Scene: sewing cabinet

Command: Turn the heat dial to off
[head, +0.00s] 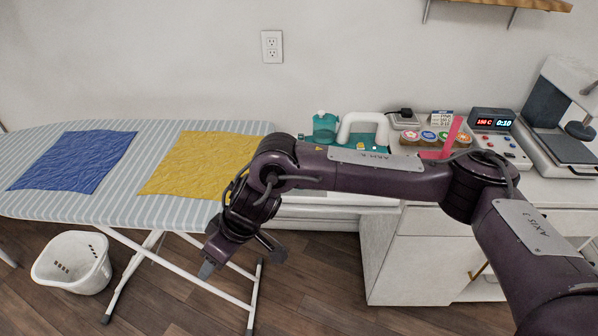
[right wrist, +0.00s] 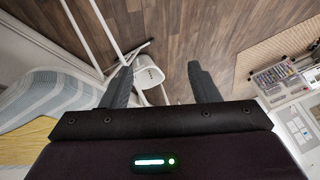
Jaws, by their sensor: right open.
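A teal and white iron (head: 362,122) with a raised white handle stands on the white counter at the back middle. My right arm crosses in front and hides its lower part. I cannot make out a heat dial on it. A dark control box (head: 491,119) at the back right shows a red temperature readout and a cyan time readout, with small coloured controls below it. My right gripper (head: 240,258) is open and empty, pointing down in front of the ironing board, well left of and below the control box. In the right wrist view its fingers (right wrist: 162,88) are apart with nothing between them.
A striped ironing board (head: 150,208) on the left carries a blue cloth (head: 75,161) and a yellow cloth (head: 195,163). A white basket (head: 72,263) is on the floor. A heat press (head: 565,140) stands far right. Several thread spools (head: 427,135) and a pink strip (head: 452,133) are behind my arm.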

